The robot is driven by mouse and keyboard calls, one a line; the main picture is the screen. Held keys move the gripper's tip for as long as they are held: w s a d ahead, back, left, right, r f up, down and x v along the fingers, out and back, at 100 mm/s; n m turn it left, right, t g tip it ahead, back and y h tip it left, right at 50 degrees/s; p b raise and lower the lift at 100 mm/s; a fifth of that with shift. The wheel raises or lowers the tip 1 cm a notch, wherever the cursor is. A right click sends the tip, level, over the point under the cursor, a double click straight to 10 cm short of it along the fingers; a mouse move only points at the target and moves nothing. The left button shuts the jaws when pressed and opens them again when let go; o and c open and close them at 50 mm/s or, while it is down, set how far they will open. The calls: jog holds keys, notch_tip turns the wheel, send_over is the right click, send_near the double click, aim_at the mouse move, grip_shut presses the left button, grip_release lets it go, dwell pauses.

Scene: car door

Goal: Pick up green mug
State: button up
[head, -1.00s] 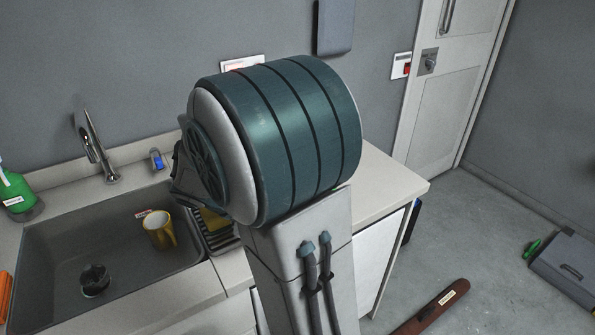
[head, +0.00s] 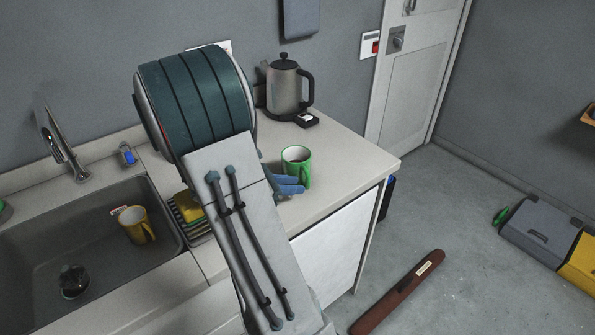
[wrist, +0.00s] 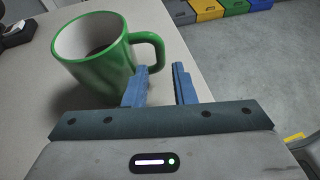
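The green mug (head: 297,166) stands upright on the counter, right of my arm in the head view. In the wrist view the green mug (wrist: 100,60) is at upper left, with a white inside and its handle pointing right. My gripper (wrist: 160,78) has two blue fingers with a gap between them. The left finger is close to the handle's lower part, and the right finger is to the right of the handle. I cannot tell whether either finger touches it. In the head view my gripper (head: 290,184) shows blue fingers beside the mug; its rest is hidden behind my arm.
A kettle (head: 284,88) stands behind the mug on the counter (head: 345,160). To the left is a sink (head: 100,215) holding a yellow mug (head: 136,225). A sponge (head: 188,207) sits beside the sink. The counter right of the mug is clear.

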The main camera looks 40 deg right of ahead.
aim_at(308, 172)
jog(key=x, duration=0.5)
grip_shut()
jog(key=shift+r, duration=0.1)
jog(key=shift+r, duration=0.55)
notch_tip(308, 172, up, 3)
jog(key=shift+f+p, duration=0.1)
jog(key=shift+p, duration=0.2)
jog(key=s+d+r, duration=0.1)
jog(key=s+r, duration=0.6)
jog(key=s, duration=0.4)
jog(key=shift+s, duration=0.35)
